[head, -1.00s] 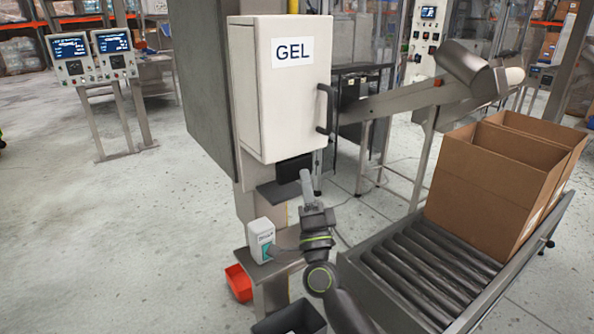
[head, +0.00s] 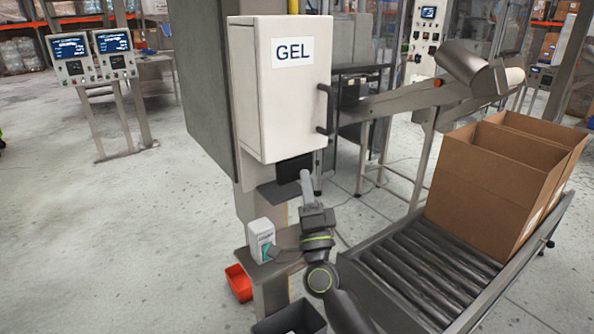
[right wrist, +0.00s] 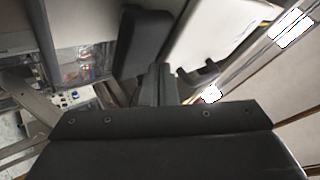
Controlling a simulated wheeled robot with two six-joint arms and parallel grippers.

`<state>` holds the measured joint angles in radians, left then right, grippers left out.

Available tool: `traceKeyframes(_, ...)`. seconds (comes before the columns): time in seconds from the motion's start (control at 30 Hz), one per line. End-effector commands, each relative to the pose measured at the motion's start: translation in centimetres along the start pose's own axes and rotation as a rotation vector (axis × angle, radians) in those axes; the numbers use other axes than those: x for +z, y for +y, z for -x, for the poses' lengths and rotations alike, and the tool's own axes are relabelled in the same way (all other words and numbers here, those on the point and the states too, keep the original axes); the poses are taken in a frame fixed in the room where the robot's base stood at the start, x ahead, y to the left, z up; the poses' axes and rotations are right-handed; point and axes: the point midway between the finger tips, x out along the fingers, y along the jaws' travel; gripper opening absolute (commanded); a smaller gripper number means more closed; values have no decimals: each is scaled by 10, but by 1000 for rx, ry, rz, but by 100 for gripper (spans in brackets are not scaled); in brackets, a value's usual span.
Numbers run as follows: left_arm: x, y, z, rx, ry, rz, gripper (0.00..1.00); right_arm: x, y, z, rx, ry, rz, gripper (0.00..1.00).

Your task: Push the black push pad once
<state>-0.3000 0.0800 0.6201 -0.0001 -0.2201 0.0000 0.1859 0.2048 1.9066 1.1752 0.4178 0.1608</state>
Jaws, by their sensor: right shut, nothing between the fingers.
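The black push pad (head: 290,168) is a dark block under the white cabinet labelled GEL (head: 284,95). A dark flat plate (head: 276,193) sits just below it. My right gripper (head: 305,174) is shut and empty, its fingertips at the right part of the pad in the head view, covering a little of it. In the right wrist view the shut fingers (right wrist: 158,82) point toward a dark block that looks like the pad (right wrist: 142,42). I cannot tell whether the tips touch it. My left gripper is not in view.
A small white box (head: 260,240) stands on the metal shelf (head: 272,270) below. A red bin (head: 239,284) and a dark bin (head: 290,321) are low down. To the right, a roller conveyor (head: 425,270) carries open cardboard boxes (head: 490,185).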

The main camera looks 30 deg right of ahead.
Motion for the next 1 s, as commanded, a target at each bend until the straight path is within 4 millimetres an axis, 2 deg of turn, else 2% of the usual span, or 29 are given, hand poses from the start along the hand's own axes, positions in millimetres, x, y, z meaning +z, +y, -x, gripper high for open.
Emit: traceKeyframes(1.0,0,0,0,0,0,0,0,4,4,-6,0,0,1,0)
